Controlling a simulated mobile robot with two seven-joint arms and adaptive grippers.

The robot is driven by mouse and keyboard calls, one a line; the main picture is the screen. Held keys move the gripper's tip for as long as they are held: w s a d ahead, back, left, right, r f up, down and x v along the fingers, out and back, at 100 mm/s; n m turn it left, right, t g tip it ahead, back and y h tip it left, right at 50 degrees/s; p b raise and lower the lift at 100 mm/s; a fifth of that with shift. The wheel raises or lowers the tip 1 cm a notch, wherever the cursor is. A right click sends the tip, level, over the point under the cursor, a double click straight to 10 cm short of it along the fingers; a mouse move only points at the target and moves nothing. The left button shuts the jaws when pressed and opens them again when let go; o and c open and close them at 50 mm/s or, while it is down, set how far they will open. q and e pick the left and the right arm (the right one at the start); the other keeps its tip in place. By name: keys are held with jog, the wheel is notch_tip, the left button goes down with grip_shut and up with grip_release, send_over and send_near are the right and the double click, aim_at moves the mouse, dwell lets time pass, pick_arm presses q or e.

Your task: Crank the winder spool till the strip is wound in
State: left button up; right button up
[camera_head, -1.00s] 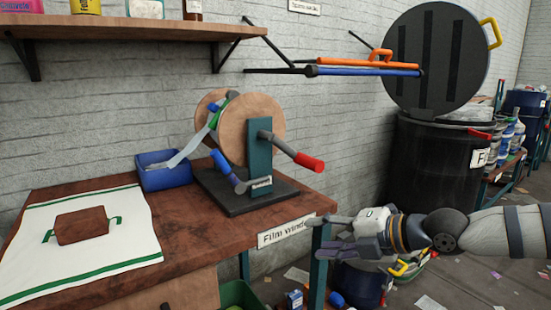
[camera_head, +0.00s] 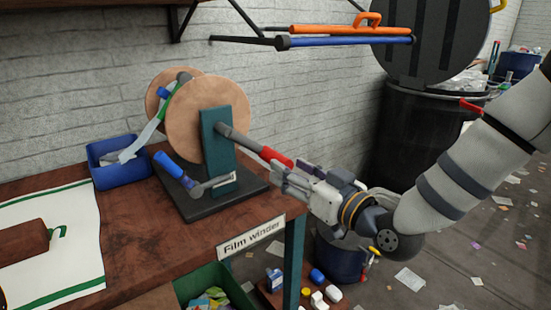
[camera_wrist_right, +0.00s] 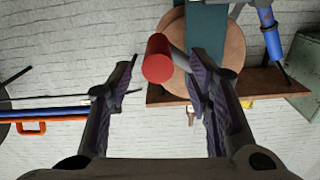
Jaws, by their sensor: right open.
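The film winder has two round wooden spool discs (camera_head: 197,125) on a teal post (camera_head: 218,150) over a dark base. A grey crank shaft with a red handle (camera_head: 274,157) sticks out to the right of the post. The pale, green-edged strip (camera_head: 146,134) runs from the blue bin (camera_head: 119,174) up to the spool. My right gripper (camera_head: 283,178) is open at the red handle's end. In the right wrist view, the red handle (camera_wrist_right: 157,60) appears between the open fingertips (camera_wrist_right: 163,72), nearer the left finger; contact cannot be told. My left gripper is out of view.
A blue-handled lever (camera_head: 170,164) is at the base's front. A white cloth with green stripes (camera_head: 75,225) lies on the bench's left. A black drum (camera_head: 410,145) stands behind my right arm.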

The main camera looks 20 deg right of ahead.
jog(key=x, duration=0.5)
jog(key=shift+w+f+b, duration=0.2)
jog(key=shift+b, duration=0.1)
jog(key=shift+w+a+r, duration=0.15)
jog(key=shift+w+a, duration=0.05)
jog(key=shift+w, duration=0.3)
grip_shut()
